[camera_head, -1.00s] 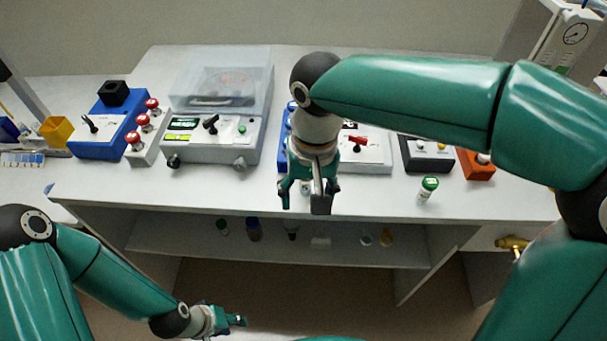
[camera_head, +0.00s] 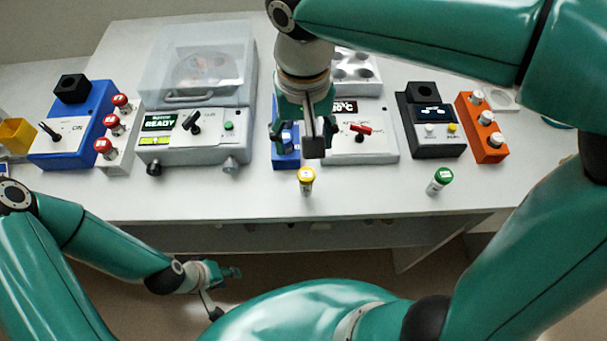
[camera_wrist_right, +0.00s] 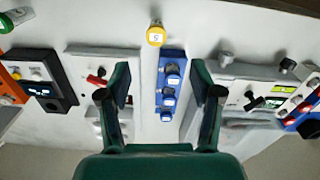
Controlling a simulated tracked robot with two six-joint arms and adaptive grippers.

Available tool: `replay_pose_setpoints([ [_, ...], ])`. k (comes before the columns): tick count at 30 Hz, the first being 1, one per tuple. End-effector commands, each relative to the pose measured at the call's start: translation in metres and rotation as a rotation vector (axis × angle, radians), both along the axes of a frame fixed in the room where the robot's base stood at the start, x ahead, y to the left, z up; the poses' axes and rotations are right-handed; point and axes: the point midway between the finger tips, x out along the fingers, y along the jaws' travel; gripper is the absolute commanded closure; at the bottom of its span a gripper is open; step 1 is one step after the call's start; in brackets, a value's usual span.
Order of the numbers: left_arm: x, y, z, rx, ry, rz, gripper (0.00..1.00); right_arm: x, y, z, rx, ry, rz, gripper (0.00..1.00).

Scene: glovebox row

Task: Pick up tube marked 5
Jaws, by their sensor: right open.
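The tube marked 5 has a yellow cap and stands upright near the bench's front edge. It shows in the head view (camera_head: 306,181), and its 5 can be read on the cap in the right wrist view (camera_wrist_right: 156,36). My right gripper (camera_head: 298,148) is above the bench, just behind the tube in the head view. In the right wrist view my right gripper (camera_wrist_right: 160,88) is open and empty, with the tube beyond its fingertips. My left gripper (camera_head: 222,290) is low in front of the bench, its fingers apart and empty.
A blue rack (camera_wrist_right: 170,62) with several capped tubes lies between the finger outlines in the wrist view. A green-capped tube (camera_head: 439,180) stands to the right. The centrifuge (camera_head: 195,130), black device (camera_head: 431,125) and orange rack (camera_head: 482,130) line the bench. The front strip is mostly clear.

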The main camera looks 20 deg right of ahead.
Motion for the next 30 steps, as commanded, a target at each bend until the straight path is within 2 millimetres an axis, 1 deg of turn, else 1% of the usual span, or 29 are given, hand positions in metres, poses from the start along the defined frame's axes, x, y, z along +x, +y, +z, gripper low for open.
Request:
replay_pose_setpoints([
  [1, 0.000, 0.000, -0.001, 0.000, 0.000, 0.000, 0.60, 0.000, 0.000, -0.013, -0.003, 0.006, 0.001, 0.35],
  [3, 0.000, 0.000, -0.002, 0.000, 0.000, 0.000, 0.60, 0.000, 0.000, -0.029, -0.003, 0.007, 0.001, 0.35],
  [9, 0.000, 0.000, -0.002, 0.000, 0.000, 0.000, 0.60, 0.001, 0.000, -0.068, -0.002, 0.005, 0.004, 0.35],
  [12, 0.000, 0.000, -0.002, 0.000, 0.000, 0.000, 0.60, 0.001, 0.001, -0.081, -0.002, 0.005, 0.005, 0.35],
  [20, 0.000, 0.000, 0.000, 0.000, -0.001, 0.000, 0.60, 0.002, -0.001, -0.096, -0.001, 0.004, 0.005, 0.35],
  [25, 0.000, 0.000, 0.006, 0.000, -0.001, 0.000, 0.60, 0.005, -0.008, -0.119, -0.002, 0.006, 0.005, 0.35],
  [27, 0.000, 0.000, 0.005, 0.000, -0.001, 0.000, 0.60, 0.005, -0.007, -0.129, -0.001, 0.006, 0.006, 0.35],
  [30, 0.000, 0.000, 0.006, 0.000, -0.001, 0.000, 0.60, 0.005, -0.007, -0.138, 0.000, 0.004, 0.007, 0.35],
])
